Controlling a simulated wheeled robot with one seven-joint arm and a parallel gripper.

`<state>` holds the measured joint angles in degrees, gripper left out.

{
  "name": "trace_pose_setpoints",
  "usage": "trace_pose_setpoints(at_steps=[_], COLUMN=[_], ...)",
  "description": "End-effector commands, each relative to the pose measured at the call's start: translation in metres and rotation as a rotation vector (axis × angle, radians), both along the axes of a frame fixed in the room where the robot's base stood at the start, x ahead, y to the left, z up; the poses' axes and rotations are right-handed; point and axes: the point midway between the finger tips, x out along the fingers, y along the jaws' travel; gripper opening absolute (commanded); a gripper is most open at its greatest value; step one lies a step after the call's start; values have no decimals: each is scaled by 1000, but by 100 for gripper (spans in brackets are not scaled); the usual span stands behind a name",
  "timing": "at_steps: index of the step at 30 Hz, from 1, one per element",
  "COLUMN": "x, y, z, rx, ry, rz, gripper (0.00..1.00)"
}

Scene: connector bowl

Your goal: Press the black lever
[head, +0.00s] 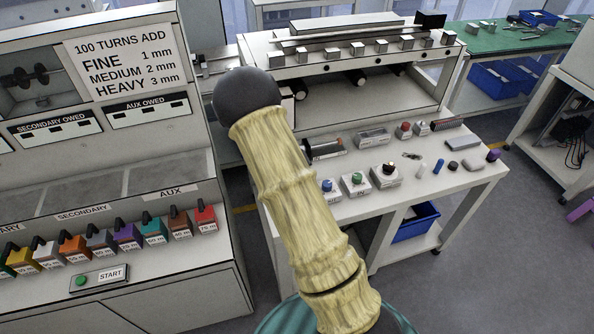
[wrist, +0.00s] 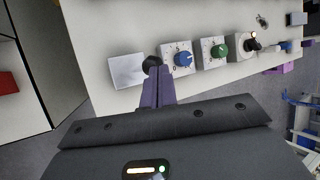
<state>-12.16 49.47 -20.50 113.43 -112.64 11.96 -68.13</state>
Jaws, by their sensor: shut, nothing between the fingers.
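A black round knob (wrist: 151,64), which looks like the end of the black lever, shows in the wrist view beside a plain light-grey block (wrist: 127,71) on the white table. My gripper (wrist: 157,73) has purple fingers closed together and empty. Its tips are right at the black knob and overlap it in the picture; I cannot tell whether they touch. The lever's shaft is hidden by the fingers. In the head view my pale ridged arm covers this spot, and neither the gripper nor this lever shows.
Boxes with a blue knob (wrist: 184,59), a green knob (wrist: 219,50) and a black knob (head: 389,168) stand in a row beside it. A dark cylinder (head: 325,148) lies behind them. At left, a dispenser cabinet has a START button (head: 81,281) and several coloured, black-handled units.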

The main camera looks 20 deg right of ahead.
Motion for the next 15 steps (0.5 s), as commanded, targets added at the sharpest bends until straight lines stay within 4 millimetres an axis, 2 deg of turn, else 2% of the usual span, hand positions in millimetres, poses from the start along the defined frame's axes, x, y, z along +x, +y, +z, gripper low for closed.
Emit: trace_pose_setpoints(at_steps=[11, 15], x=[-15, -25], y=[15, 27], z=[44, 69], rx=[-1, -1], ry=[-2, -3], rz=[-8, -8], gripper=[0, 0])
